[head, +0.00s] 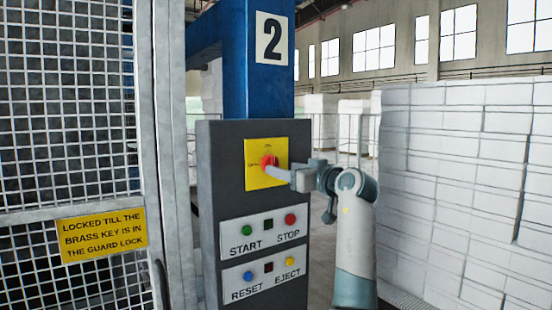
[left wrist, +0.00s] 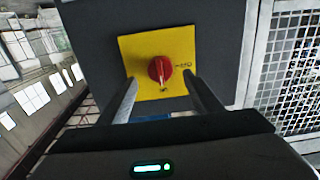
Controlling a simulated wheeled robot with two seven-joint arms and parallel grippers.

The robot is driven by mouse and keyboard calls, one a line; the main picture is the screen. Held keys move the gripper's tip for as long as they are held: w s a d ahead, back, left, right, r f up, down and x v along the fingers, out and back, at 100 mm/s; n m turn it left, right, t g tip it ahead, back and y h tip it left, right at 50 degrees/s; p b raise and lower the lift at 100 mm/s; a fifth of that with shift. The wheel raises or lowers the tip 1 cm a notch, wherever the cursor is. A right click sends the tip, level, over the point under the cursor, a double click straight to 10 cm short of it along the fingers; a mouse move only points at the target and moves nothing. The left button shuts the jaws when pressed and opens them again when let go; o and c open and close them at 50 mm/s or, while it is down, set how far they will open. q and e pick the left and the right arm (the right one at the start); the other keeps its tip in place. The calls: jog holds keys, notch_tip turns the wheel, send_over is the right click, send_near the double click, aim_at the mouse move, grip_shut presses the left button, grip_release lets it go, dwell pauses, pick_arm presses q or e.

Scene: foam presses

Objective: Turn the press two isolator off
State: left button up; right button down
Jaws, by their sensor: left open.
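The press two isolator is a red rotary knob (head: 268,161) on a yellow plate (head: 281,149), high on a dark grey control post under the number 2 sign (head: 272,38). In the left wrist view the red knob (left wrist: 159,69) has a pale mark that seems to point down towards the small lettering at the plate's lower edge. My left gripper (head: 275,173) is at the knob; in the left wrist view (left wrist: 161,77) its two fingers are open, one each side of the knob, with gaps visible. Contact cannot be told. My right gripper is not in view.
Below the isolator are a START/STOP panel (head: 266,231) and a RESET/EJECT panel (head: 240,288). A mesh guard (head: 70,100) with a yellow notice (head: 103,234) stands left. Stacked white foam blocks (head: 455,180) fill the right.

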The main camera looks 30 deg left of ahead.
aim_at(274, 165)
pick_arm(q)
jog(key=p+x, duration=0.2)
jog(key=x, duration=0.2)
jog(key=shift+r, duration=0.15)
jog(key=shift+x, duration=0.8)
jog(key=c, duration=1.1)
